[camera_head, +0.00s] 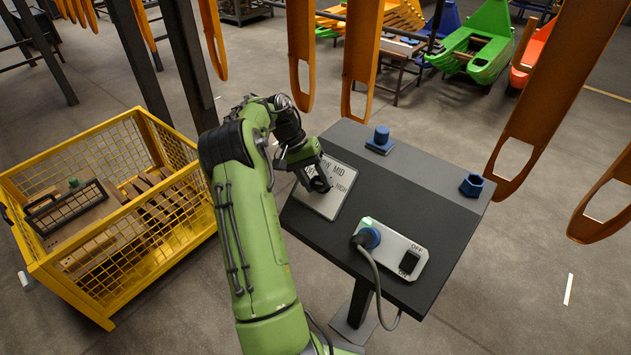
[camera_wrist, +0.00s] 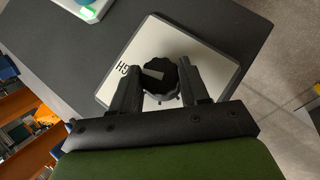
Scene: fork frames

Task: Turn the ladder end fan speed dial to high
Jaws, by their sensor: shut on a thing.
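The dial (camera_wrist: 172,75) is a black lobed knob on a pale square plate (camera_wrist: 213,64). In the wrist view a light bar on the knob points left, towards partly covered lettering beginning with H. My gripper (camera_wrist: 157,76) is shut on the dial, one finger on either side of it. In the head view the plate (camera_head: 322,208) lies at the left of the dark sloped console (camera_head: 400,172), with MID and HIGH readable. My gripper (camera_head: 317,181) comes down over this plate and hides the dial there.
A yellow mesh crate (camera_head: 70,279) stands left. Orange straps (camera_head: 362,45) hang behind and right of the console.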

